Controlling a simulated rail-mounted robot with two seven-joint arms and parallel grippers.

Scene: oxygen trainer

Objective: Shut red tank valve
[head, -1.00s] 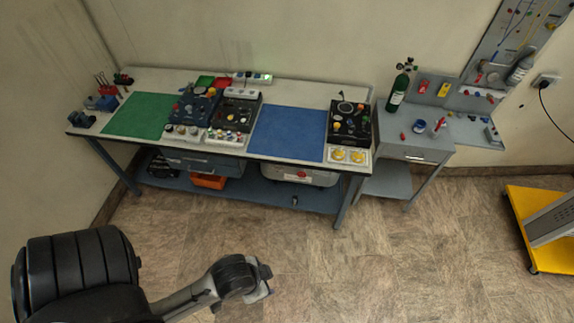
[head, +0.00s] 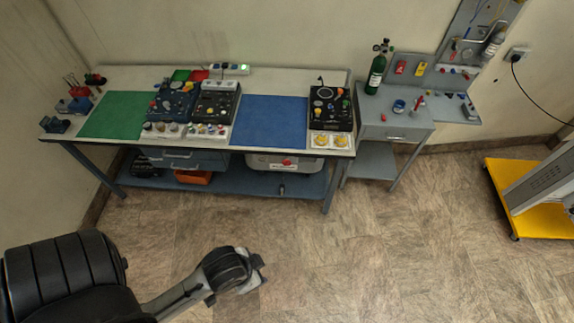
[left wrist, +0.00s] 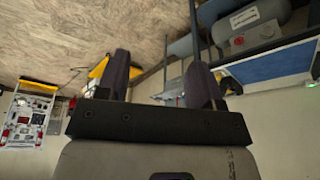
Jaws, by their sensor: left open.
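A dark green tank (head: 376,75) stands upright on the small grey side table, with a valve assembly (head: 384,46) on top; its details are too small to read. A grey tank (head: 258,161) lies under the long bench with a red round knob (head: 287,162) on its front. The grey tank (left wrist: 262,32) and its red knob (left wrist: 238,42) also show in the left wrist view. My left gripper (head: 257,274) is over the floor in front of the bench, apart from both tanks. In the left wrist view its fingers (left wrist: 160,76) are spread and empty. My right gripper is out of view.
The long bench (head: 290,77) carries control boxes, a green mat (head: 113,115) and a blue mat (head: 268,122). The side table (head: 394,126) stands at its right. A yellow-based cart (head: 535,226) is at the far right. The floor between is clear.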

